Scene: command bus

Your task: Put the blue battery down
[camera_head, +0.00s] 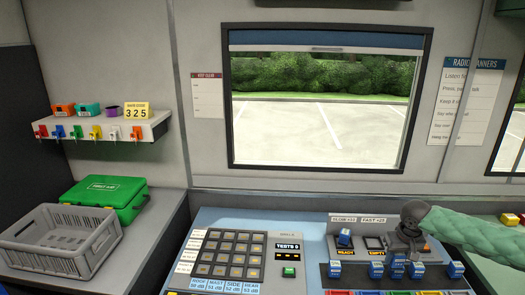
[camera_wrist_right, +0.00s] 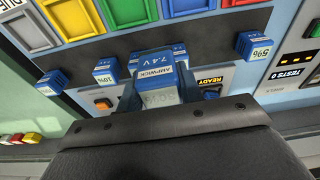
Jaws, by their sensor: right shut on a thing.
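My right gripper (camera_head: 408,246) is over the dark strip at the front of the console. It is shut on a blue battery (camera_wrist_right: 158,62) labelled AMPWICK 7.4V, which fills the middle of the right wrist view. In the head view this battery (camera_head: 397,268) seems to be the one just below the gripper. I cannot tell whether it touches the strip. Other blue batteries stand along the strip, one (camera_head: 334,269) at the left and one (camera_head: 456,269) at the right. Another blue battery (camera_head: 344,238) is at the READY bay. My left gripper is not in view.
Coloured bins (camera_wrist_right: 124,12) line the console just in front of the strip. The button panel (camera_head: 235,255) lies left of the batteries. A grey crate (camera_head: 62,243) and a green case (camera_head: 106,194) stand on the left counter. Neighbouring batteries (camera_wrist_right: 105,72) are close to the held one.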

